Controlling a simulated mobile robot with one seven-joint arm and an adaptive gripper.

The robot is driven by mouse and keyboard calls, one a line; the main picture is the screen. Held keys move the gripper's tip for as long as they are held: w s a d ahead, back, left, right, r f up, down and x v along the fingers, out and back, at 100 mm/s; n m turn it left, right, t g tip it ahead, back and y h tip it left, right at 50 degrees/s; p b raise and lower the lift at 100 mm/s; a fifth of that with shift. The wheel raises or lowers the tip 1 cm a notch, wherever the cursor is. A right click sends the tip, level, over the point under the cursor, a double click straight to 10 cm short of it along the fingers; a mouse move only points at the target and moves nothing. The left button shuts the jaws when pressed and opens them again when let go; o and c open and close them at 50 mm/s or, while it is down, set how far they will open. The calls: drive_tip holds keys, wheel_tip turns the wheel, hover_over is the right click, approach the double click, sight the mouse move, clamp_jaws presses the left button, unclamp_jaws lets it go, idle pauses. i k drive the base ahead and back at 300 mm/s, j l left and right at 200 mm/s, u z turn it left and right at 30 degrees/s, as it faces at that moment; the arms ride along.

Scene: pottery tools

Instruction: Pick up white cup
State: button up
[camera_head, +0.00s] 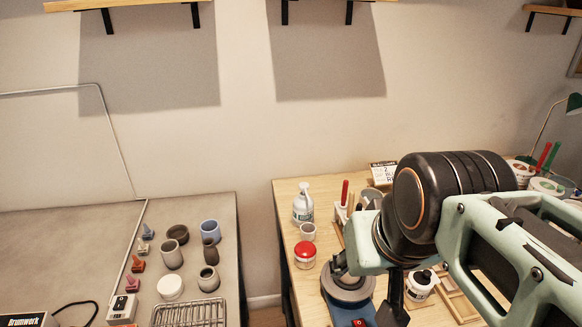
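A small white cup (308,231) stands upright on the wooden table (288,196), near its left side. It is between a white pump bottle (302,204) behind it and a red-lidded jar (305,254) in front. My pale green and black arm reaches in from the right, over the table. Dark parts below its big black joint may belong to my gripper (395,292), to the right of the cup and apart from it. The arm hides most of the gripper, so I cannot see whether its fingers are open or shut.
A grey wheel on a blue base (348,291) stands in front of the jar. A white tub (421,285) is partly under my arm. The grey table (70,245) at left holds several pots, a white round jar (170,287) and a wire rack (188,313). A gap separates the tables.

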sight(307, 230)
drive_tip(key=j+z, duration=0.55)
drive_tip(key=k+l+z, duration=0.15)
drive_tip(key=l, duration=0.15)
drive_tip(key=i+j+u, duration=0.15)
drive_tip(key=j, duration=0.15)
